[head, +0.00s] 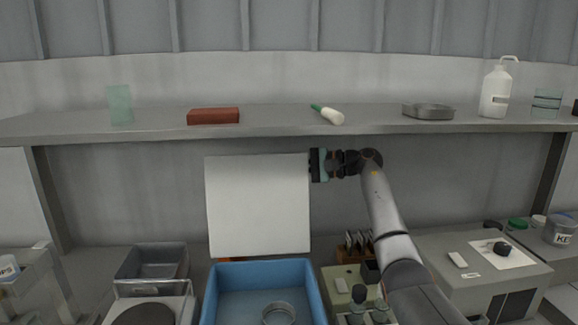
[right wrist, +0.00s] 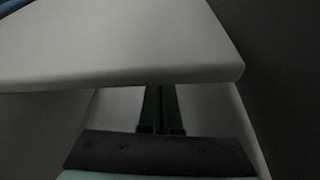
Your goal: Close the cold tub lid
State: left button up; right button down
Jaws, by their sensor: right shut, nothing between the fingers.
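The cold tub appears to be the blue open-topped tub (head: 210,300) at the bottom middle of the head view, with a round clear dish (head: 279,314) inside. Its white lid (head: 258,205) stands upright, open, behind the tub. My right gripper (head: 314,165) is at the lid's upper right edge, shut and empty. In the right wrist view, the lid (right wrist: 120,45) fills the upper part, and the green fingers of my right gripper (right wrist: 159,100) are together, their tips passing out of sight behind the lid's edge. Whether they touch it I cannot tell. My left gripper is not in view.
A shelf (head: 280,131) runs above the lid, holding a red-brown block (head: 213,117), a green-capped tube (head: 328,115), a metal dish (head: 428,112) and a white jug (head: 496,92). A grey bin (head: 153,262) stands left of the tub; a grey box-shaped unit (head: 490,265) stands right.

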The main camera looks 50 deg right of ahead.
jog(key=shift+s+a+r, duration=0.5)
jog(key=shift+s+a, duration=0.2)
jog(key=shift+s, duration=0.2)
